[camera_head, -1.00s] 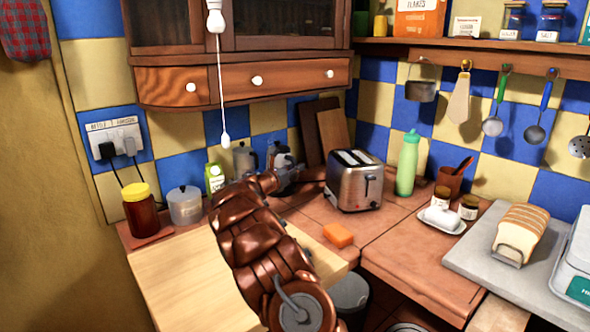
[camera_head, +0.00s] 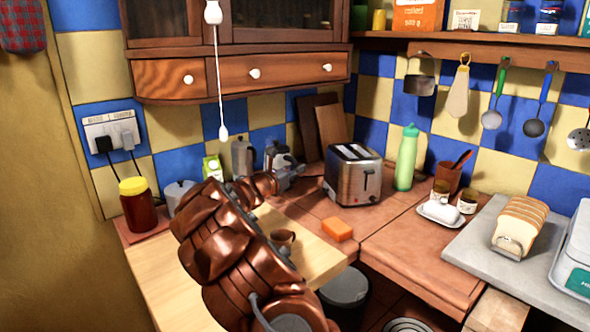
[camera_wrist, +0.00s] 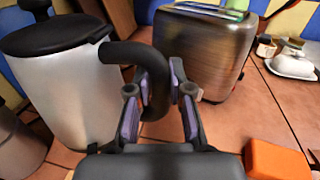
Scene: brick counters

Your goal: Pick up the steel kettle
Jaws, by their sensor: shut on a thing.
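The steel kettle (camera_wrist: 75,95) fills the left of the wrist view, with a brushed metal body, a black lid and a black curved handle. My gripper (camera_wrist: 160,112) is shut on that handle, its purple-padded fingers on either side. The kettle looks upright; its base is mostly in view, but I cannot tell whether it touches the counter. In the head view the kettle (camera_head: 278,156) shows small at the back corner, partly behind my gripper (camera_head: 296,172).
The toaster (camera_head: 352,175) stands close right of my gripper. A metal pot (camera_head: 243,157) and a green carton (camera_head: 212,169) stand to the left. Wall cabinets (camera_head: 240,80) hang above.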

